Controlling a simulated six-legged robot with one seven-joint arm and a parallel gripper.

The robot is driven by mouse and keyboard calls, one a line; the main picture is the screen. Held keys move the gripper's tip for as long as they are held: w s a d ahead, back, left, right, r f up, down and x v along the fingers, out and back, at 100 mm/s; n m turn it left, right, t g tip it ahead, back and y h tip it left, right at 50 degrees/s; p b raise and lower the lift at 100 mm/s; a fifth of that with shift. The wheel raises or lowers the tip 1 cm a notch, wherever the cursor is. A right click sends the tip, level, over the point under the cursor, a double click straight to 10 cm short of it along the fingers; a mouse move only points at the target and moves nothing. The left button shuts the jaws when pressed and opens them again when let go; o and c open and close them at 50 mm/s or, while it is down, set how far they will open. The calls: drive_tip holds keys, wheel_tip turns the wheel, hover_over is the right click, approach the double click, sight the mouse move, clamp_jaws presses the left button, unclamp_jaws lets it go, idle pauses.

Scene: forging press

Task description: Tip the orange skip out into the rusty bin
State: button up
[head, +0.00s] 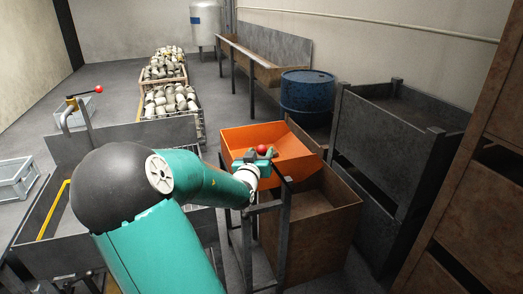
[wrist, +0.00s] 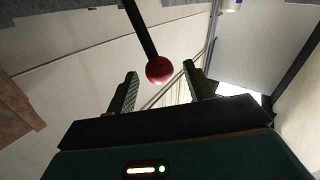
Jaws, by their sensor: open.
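The orange skip (head: 292,143) is near the middle of the head view, on a dark steel stand (head: 285,215). The visible part of its inside looks bare. The rusty bin (head: 325,205) stands open just beside and below the skip, to its right. A red ball knob (head: 262,149) shows in front of the skip. In the wrist view the red knob (wrist: 160,70) is on the end of a dark rod (wrist: 139,28). My gripper (head: 258,158) is at the knob. Its fingers are open, one on each side of the knob, with gaps showing.
A dark steel crate (head: 375,150) stands right of the bin, with a brown rack (head: 480,200) at the right edge. A blue drum (head: 307,95) is behind the skip. Boxes of pale parts (head: 170,100) stand at the back left. Another red-knobbed lever (head: 98,89) is at left.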

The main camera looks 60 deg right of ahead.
drive_tip(key=shift+w+d, duration=0.15)
drive_tip(key=shift+d, duration=0.55)
drive_tip(key=shift+w+d, duration=0.1)
drive_tip(key=shift+d, duration=0.55)
clamp_jaws()
drive_tip(key=shift+s+r, duration=0.1)
